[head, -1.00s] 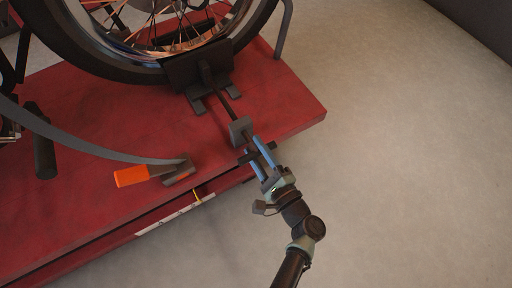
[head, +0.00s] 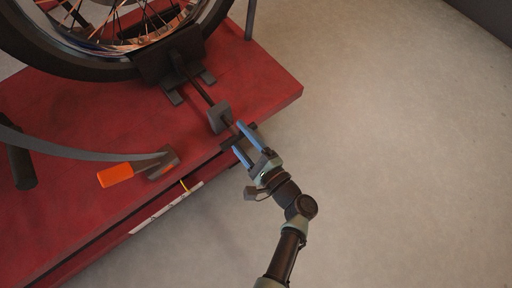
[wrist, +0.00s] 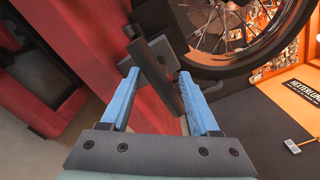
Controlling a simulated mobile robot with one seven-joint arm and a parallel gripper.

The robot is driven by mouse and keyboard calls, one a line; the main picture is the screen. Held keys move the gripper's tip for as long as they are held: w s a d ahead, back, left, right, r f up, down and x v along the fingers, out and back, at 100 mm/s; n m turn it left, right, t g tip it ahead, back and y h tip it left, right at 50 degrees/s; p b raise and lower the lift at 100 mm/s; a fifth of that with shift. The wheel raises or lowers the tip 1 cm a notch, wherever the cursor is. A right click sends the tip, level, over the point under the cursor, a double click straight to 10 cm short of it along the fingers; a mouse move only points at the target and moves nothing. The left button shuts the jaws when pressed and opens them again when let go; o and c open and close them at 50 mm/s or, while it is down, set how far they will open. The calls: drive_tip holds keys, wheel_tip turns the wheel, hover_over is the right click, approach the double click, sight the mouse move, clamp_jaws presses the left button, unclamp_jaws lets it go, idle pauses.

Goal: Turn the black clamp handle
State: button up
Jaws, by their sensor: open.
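The black clamp handle (wrist: 155,75) is a dark crossbar that slants between my two blue fingers in the wrist view. In the head view the handle (head: 227,143) sits at the outer end of the clamp's screw, by the edge of the red lift, partly hidden by my fingers. My gripper (head: 239,136) is open, with one finger on each side of the handle. In the wrist view my gripper (wrist: 159,74) shows gaps beside the bar; I cannot tell whether either finger touches it. The grey screw block (head: 219,117) stands just beyond.
The wheel clamp (head: 168,58) holds a motorcycle tyre (head: 70,66) on the red lift platform (head: 118,130). The grey floor (head: 390,150) to the right is clear.

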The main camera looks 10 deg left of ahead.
drive_tip(key=p+v, duration=0.2)
drive_tip(key=v, duration=0.9)
drive_tip(key=shift+s+d, duration=0.3)
